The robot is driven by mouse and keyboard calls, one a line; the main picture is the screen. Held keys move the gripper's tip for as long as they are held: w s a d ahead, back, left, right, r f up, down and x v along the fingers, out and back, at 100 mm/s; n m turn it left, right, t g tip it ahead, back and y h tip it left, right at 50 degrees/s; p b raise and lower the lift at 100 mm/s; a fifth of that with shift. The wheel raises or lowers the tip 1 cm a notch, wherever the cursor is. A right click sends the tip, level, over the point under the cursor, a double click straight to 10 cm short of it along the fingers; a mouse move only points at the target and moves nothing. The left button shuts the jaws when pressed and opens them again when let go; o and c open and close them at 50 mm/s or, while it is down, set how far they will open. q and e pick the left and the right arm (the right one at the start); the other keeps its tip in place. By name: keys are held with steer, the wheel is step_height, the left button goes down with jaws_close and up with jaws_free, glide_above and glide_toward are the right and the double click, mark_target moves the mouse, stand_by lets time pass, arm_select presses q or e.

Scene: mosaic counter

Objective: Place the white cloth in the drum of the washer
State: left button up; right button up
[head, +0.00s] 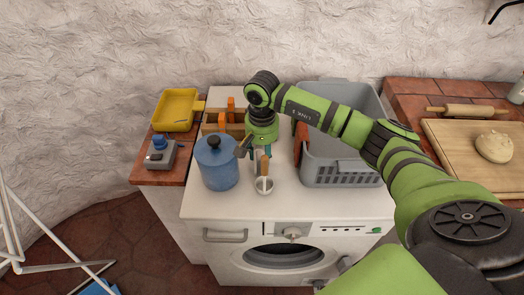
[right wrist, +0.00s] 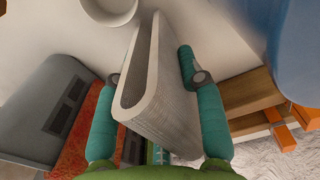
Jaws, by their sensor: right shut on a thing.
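My right gripper (head: 261,152) points down above the white top of the washer (head: 325,206), between the blue canister and the grey basket. In the right wrist view, the gripper's teal fingers (right wrist: 154,76) are on either side of a folded, greyish-white cloth (right wrist: 160,98). The gripper is shut on the cloth, which is pinched upright near its fold. My left gripper is not in view.
A yellow tray (head: 175,108) and a grey device (head: 156,155) stand left. A white rack (head: 40,268) stands on the floor.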

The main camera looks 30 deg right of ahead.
steer(key=shift+f, duration=0.1)
steer(key=shift+f, duration=0.1)
steer(key=o, duration=1.1)
steer(key=shift+o, duration=0.2)
